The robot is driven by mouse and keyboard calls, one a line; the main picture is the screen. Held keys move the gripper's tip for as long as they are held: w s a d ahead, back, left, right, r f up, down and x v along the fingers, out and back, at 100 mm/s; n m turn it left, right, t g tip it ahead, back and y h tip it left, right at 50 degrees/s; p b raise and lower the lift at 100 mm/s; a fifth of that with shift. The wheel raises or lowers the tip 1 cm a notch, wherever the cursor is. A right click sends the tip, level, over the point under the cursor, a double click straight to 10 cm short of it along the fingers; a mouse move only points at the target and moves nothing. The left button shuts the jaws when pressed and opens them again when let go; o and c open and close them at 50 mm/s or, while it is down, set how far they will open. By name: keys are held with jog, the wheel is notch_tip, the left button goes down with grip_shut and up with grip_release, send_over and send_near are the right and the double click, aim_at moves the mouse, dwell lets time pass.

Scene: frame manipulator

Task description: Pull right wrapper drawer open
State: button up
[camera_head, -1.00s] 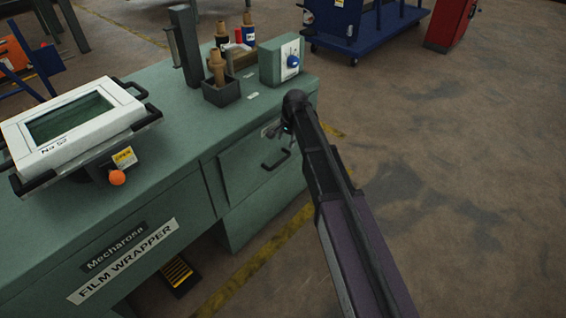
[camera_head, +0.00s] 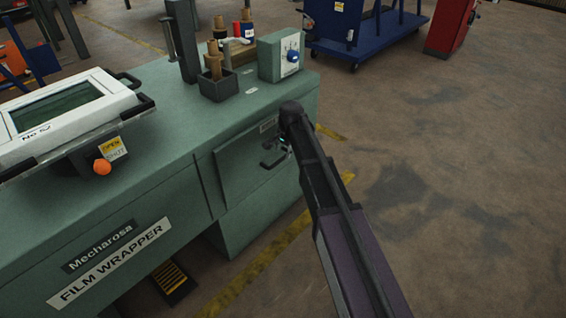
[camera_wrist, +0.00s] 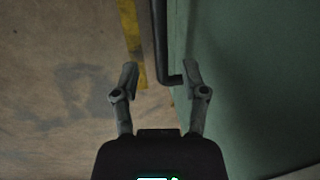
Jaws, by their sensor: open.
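The right wrapper drawer (camera_head: 240,165) is a green front panel on the film wrapper's right part, and it looks shut. Its dark bar handle (camera_head: 275,160) sits near the panel's upper right. My gripper (camera_head: 281,145) is beside the handle in the head view, partly hidden by my own arm. In the wrist view my gripper (camera_wrist: 160,82) is open, its two fingers spread. The dark handle (camera_wrist: 161,50) shows between and beyond the fingertips, closer to the right finger. I cannot tell whether either finger touches it. The green drawer face (camera_wrist: 225,70) fills the right side there.
The green wrapper bench (camera_head: 150,190) carries a white-framed panel (camera_head: 65,110) with an orange knob, a grey post and a control box (camera_head: 283,57) with a blue dial. A blue cart (camera_head: 350,35) and red cabinet (camera_head: 450,25) stand behind. The floor at right is clear.

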aim_at(281, 159)
jog(key=shift+w+a+f+b, duration=0.1)
jog(key=shift+a+f+b, duration=0.05)
jog(key=shift+f+b, duration=0.75)
jog(key=shift+w+a+f+b, duration=0.1)
jog(key=shift+a+f+b, duration=0.05)
jog(key=shift+f+b, duration=0.7)
jog(key=shift+f, duration=0.15)
jog(key=shift+c, duration=0.2)
